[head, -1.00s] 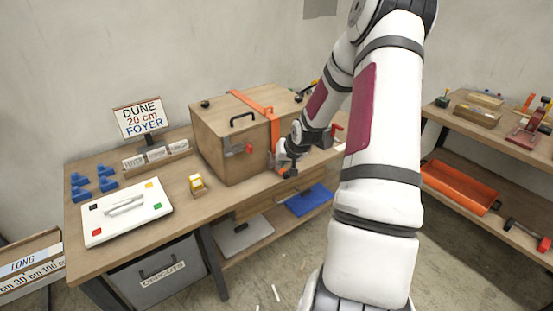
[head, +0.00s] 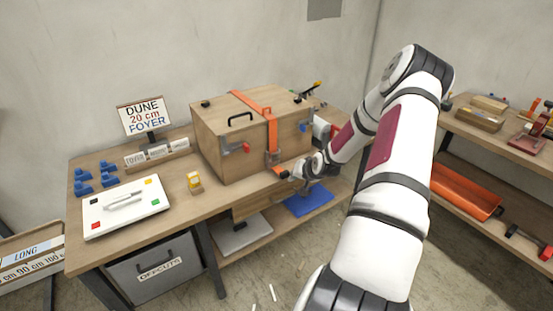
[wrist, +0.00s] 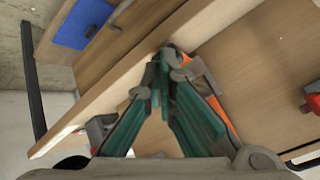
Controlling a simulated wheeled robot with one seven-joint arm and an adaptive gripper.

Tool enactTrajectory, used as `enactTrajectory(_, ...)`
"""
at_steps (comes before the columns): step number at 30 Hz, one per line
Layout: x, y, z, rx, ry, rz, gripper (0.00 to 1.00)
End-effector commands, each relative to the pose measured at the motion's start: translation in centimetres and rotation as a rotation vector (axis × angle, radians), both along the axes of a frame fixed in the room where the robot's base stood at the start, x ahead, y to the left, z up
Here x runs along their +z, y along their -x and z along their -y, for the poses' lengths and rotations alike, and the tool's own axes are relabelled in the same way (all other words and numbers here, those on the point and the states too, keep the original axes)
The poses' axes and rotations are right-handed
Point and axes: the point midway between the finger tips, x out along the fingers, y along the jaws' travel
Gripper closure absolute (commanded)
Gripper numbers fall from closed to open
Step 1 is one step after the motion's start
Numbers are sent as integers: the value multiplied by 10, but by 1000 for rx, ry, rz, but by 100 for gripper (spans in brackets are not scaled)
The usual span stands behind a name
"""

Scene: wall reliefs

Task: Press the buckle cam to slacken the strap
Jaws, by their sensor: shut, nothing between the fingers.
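A wooden box (head: 228,150) stands on the bench with an orange strap (head: 271,130) running over its lid and down its front. The metal buckle (head: 272,157) sits low on the front, with an orange strap end below it. In the wrist view, the grey buckle (wrist: 200,75) and orange strap (wrist: 218,107) lie just right of the fingertips, partly hidden by a finger. My gripper (head: 288,175) is shut and empty, in front of the box near the bench edge. Its fingertips (wrist: 168,58) meet in the wrist view; I cannot tell whether they touch the buckle.
A red latch (head: 246,148) is on the box front, left of the strap. A small yellow-topped block (head: 195,183) and a white lidded case (head: 127,209) stand to the left on the bench. A blue tray (head: 308,200) lies on the shelf below my gripper.

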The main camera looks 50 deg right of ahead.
Motion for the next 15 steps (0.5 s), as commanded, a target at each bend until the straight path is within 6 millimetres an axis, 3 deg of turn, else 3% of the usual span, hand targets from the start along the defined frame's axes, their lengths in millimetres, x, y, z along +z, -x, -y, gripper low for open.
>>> enactTrajectory(15,-2,-61,14,2,2,1,100)
